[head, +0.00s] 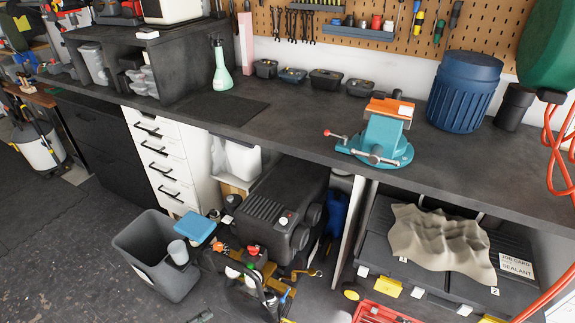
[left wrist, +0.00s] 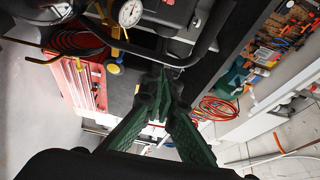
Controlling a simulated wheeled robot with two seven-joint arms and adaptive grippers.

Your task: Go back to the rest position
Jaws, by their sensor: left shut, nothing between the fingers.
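My left gripper (left wrist: 157,95) fills the lower middle of the left wrist view. Its dark green fingers come together at the tips with nothing between them. It hangs in free space, apart from the things behind it. In the head view, only a small dark piece shows at the bottom edge, left of centre, and I cannot tell for sure that it is this gripper. My right gripper is in neither view.
The dark workbench (head: 300,126) bears a teal vise (head: 383,140), a blue barrel (head: 463,92) and a spray bottle (head: 222,70). A grey bin (head: 150,262) stands on the floor. A red tool cabinet (left wrist: 88,82) shows in the left wrist view.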

